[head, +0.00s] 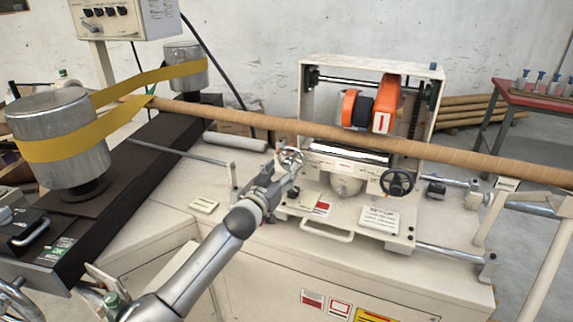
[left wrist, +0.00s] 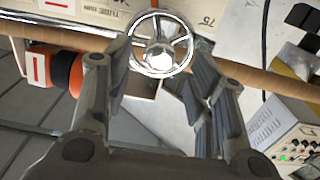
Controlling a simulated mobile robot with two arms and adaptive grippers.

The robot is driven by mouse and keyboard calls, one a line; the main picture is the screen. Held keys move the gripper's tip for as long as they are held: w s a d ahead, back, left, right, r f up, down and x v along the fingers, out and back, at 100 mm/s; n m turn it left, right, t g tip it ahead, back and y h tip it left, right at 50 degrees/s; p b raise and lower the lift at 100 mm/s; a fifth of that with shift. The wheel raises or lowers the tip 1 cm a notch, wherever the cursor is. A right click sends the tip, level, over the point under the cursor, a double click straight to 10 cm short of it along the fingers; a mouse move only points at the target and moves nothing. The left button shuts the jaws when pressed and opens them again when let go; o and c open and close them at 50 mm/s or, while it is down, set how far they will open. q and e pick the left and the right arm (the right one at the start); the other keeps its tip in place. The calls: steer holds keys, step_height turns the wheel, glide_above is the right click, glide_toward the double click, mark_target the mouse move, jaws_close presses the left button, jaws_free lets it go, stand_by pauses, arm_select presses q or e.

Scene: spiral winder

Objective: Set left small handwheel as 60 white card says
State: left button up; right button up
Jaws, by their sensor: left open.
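The left small handwheel (head: 291,157) is a chrome wheel with spokes on the left of the cream carriage panel. In the left wrist view the handwheel (left wrist: 159,55) shows face-on, with its hub between the fingers. My left gripper (head: 287,172) is open in front of the wheel; its fingers (left wrist: 158,68) stand either side of it, and I cannot tell if they touch the rim. A white card (head: 380,219) with printed lines lies at the carriage's front right; its text is too small to read. My right gripper is not in view.
A black handwheel (head: 397,181) sits right of the chrome one. A long brown tube (head: 455,158) runs across behind the panel, below the orange unit (head: 385,105). A white front handle (head: 327,232) juts out. Yellow belt (head: 85,133) wraps the metal drums at left.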

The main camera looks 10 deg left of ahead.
mark_target(286, 166)
arm_select(q)
steer(key=shift+w+d, duration=0.25)
steer(key=shift+w, duration=0.85)
steer(key=shift+w+d, duration=0.2)
steer(key=shift+w, duration=0.85)
steer(key=shift+c, duration=0.2)
steer(key=c, duration=1)
